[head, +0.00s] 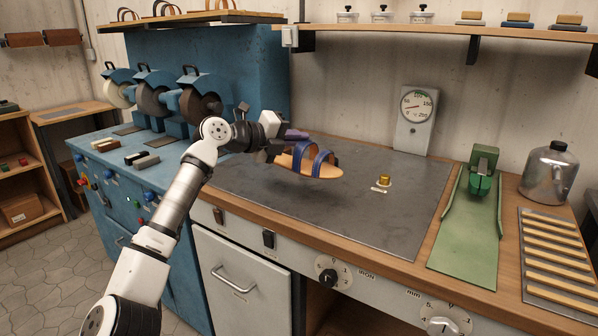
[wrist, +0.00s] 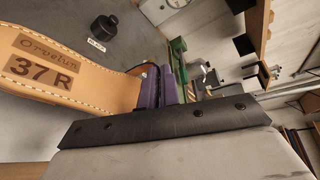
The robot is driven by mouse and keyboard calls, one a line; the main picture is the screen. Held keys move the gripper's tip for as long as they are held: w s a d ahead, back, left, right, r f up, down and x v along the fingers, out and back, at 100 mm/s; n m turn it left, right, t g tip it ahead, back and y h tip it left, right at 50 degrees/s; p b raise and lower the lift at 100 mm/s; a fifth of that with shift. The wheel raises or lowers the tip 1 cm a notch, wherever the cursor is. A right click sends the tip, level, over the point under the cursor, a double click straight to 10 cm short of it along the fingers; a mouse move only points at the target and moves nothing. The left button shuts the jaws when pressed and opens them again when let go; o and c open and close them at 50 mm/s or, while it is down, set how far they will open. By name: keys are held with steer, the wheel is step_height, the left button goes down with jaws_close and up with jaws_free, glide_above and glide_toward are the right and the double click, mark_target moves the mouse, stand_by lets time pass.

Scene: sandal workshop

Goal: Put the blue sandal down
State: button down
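The blue sandal (head: 318,169) has a tan sole and two blue straps. My gripper (head: 284,148) holds it by its left end, a little above the grey bench mat (head: 335,217), with a shadow beneath. In the wrist view the tan insole (wrist: 95,88), marked 37R, reaches in from the left to the purple finger pads (wrist: 158,86), which look closed on its edge.
A small brass piece (head: 384,181) with a label stands on the mat to the right. A dial gauge (head: 415,118) stands behind. A green device (head: 470,220), a slatted rack (head: 553,262) and a metal can (head: 549,172) are farther right. Grinding wheels (head: 152,98) stand left. The mat's front is clear.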

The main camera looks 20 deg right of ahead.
mark_target(296, 170)
step_height(296, 170, down, 8)
steer(key=shift+f, duration=0.2)
steer(key=c, duration=1.6)
jaws_free()
steer(key=shift+c, duration=0.2)
steer(key=shift+a, duration=0.15)
steer(key=b+v, duration=0.1)
steer(key=v, duration=1)
steer(key=shift+s+a+r, duration=0.1)
steer(key=shift+s+a, duration=0.05)
steer(key=shift+a, duration=0.2)
